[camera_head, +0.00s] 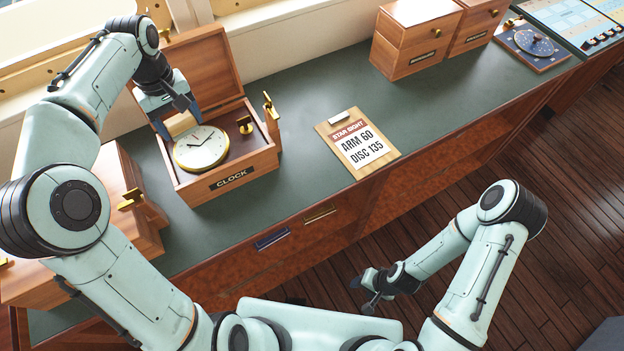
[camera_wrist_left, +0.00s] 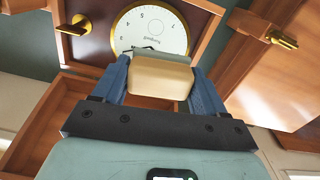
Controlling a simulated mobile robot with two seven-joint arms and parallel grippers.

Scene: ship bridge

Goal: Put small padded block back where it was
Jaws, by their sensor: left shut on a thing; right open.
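The small padded block (camera_head: 180,124) is tan. My left gripper (camera_head: 178,120) is shut on it above the open wooden box labelled CLOCK (camera_head: 232,178). The block also shows between the blue fingers in the left wrist view (camera_wrist_left: 160,78). Just beyond it is the round white clock (camera_head: 201,148) with a gold rim, lying in the box. Whether the block touches the box or the clock I cannot tell. My right gripper (camera_head: 372,292) is open and empty, low over the floor side at the front of the counter.
The box lid (camera_head: 205,70) stands open at the back. Brass fittings (camera_head: 245,125) are inside and on the box's right side. A clipboard (camera_head: 357,142) lies to the right. Wooden drawer boxes (camera_head: 414,45) stand further back. The green counter (camera_head: 310,95) between them is bare.

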